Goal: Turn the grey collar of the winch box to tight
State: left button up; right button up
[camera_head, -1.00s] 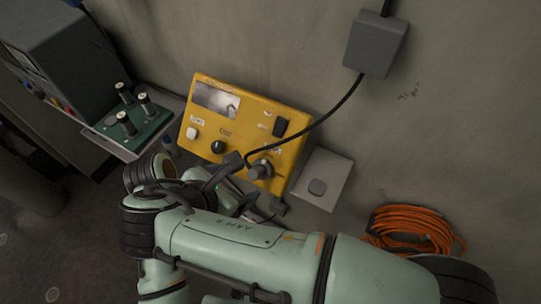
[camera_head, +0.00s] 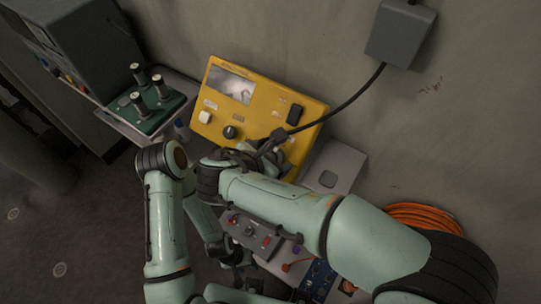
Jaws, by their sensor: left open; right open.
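The yellow winch box (camera_head: 262,122) stands against the wall, with a screen, a black knob (camera_head: 230,132) and switches on its face. A black cable (camera_head: 345,107) runs down to its lower right part, where the grey collar is mostly hidden behind my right wrist. My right gripper (camera_head: 271,150) is at that part of the box, open; its fingers are largely covered by the arm, and I cannot tell whether they touch the collar. My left gripper (camera_head: 234,256) is low, below the box and apart from it, open and small in view.
A grey wall box (camera_head: 401,33) feeds the cable. A green unit with several posts (camera_head: 147,105) stands left of the winch box. A pale plate (camera_head: 337,168) is to its right. An orange cable coil (camera_head: 424,219) lies at the right. A panel with controls (camera_head: 254,236) lies below my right arm.

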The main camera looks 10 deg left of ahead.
jog(key=c, duration=1.1)
jog(key=shift+o, duration=0.3)
